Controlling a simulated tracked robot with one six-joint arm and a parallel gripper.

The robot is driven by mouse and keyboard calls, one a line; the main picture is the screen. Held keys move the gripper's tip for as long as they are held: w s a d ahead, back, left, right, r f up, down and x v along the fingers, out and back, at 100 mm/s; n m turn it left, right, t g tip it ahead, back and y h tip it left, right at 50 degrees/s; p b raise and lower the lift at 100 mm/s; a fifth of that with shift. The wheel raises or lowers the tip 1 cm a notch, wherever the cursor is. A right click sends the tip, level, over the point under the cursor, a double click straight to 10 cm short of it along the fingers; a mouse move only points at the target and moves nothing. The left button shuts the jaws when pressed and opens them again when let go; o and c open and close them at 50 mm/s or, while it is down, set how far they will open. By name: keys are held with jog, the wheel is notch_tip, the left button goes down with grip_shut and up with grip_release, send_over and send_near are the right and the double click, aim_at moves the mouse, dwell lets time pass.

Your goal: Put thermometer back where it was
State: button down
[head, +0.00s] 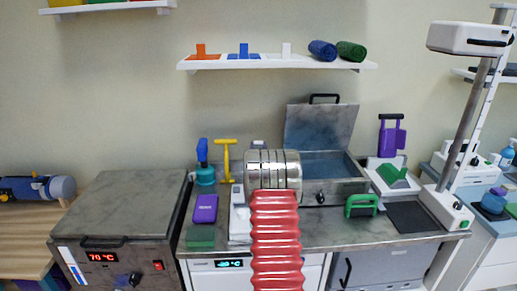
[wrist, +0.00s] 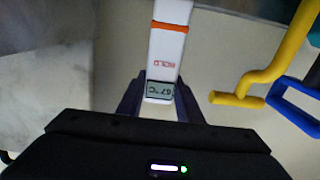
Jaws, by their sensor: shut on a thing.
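The thermometer (wrist: 168,45) is white with an orange band, red lettering and a small grey display (wrist: 160,90) that reads about 67 °C. My gripper (wrist: 160,84) is shut on its display end, with one dark finger on each side. The thermometer points away from my wrist, to the top of the wrist view, where its far end is cut off. In the head view my red, ribbed arm and silver joint hide the gripper, and I cannot make out the held thermometer there.
A steel heated bath (head: 130,205) with a closed lid stands at left. A yellow T-handled tool (head: 226,160), a blue-handled teal tool (head: 204,165) and a purple box (head: 205,209) stand near my arm. An open steel bath (head: 335,185) is behind it. A wall shelf (head: 280,64) hangs above.

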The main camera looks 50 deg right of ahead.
jog(key=shift+f, duration=0.1)
jog(key=c, duration=1.3)
grip_release()
jog(key=shift+o, duration=0.2)
jog(key=v, duration=1.2)
